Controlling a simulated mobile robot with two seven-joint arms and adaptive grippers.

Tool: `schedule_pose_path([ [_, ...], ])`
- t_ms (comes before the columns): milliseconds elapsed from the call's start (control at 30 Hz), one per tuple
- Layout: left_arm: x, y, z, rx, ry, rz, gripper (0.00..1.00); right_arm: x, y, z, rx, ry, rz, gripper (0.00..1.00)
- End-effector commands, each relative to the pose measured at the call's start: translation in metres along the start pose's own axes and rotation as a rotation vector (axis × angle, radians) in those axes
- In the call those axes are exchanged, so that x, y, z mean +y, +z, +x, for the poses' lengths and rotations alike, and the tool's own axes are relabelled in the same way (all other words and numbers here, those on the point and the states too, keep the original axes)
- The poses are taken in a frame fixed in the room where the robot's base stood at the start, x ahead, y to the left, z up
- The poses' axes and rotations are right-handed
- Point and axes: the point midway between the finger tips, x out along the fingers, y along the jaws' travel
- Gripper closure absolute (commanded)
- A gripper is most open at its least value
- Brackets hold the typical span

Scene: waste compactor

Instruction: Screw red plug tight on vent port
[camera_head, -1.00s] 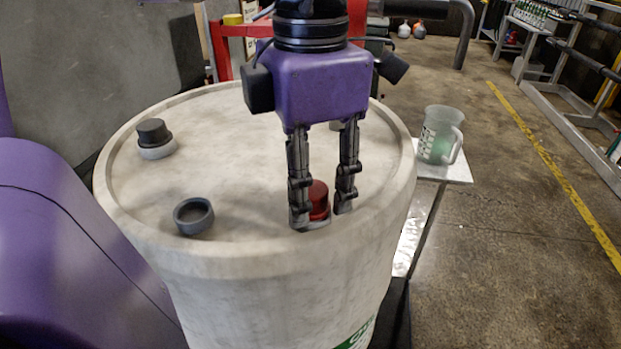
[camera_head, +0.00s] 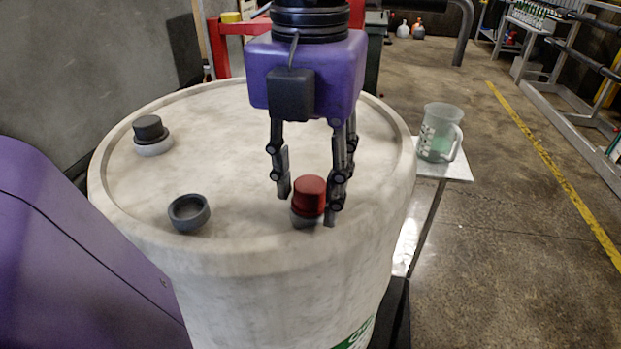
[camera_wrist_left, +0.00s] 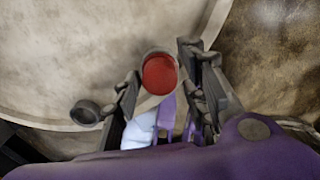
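The red plug (camera_head: 309,190) sits upright on the pale vent port (camera_head: 304,219) near the front right rim of the drum; how far it is screwed in I cannot tell. My left gripper (camera_head: 309,208) points down over it, fingers spread on either side. In the left wrist view, the round red plug top (camera_wrist_left: 160,75) lies between the fingers of the left gripper (camera_wrist_left: 165,78), with a gap on both sides. The right finger partly overlaps the plug's edge in the head view. My right gripper is not in view.
The pale drum (camera_head: 245,243) has a raised rim. A dark plug (camera_head: 150,129) on a white collar and an open grey ring (camera_head: 189,213) are on its top. A measuring jug (camera_head: 439,132) stands on a small side table (camera_head: 455,168) at the right.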

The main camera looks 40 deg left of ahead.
Motion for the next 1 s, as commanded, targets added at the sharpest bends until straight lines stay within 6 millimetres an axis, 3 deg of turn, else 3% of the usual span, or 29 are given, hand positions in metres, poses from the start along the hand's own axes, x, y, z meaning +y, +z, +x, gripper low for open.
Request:
schedule_pose_path([
  [300,0.001,0.001,0.001,-0.003,0.002,-0.381,0.61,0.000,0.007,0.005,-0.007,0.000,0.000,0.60],
  [467,0.000,0.001,0.000,-0.001,0.001,-0.505,0.61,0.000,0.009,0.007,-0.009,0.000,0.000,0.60],
  [700,0.000,0.001,0.001,0.001,0.000,-0.851,0.61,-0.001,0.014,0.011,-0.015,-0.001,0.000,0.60],
  [1000,0.000,0.000,0.000,0.001,0.000,-0.917,0.61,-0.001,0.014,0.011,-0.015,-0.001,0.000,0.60],
])
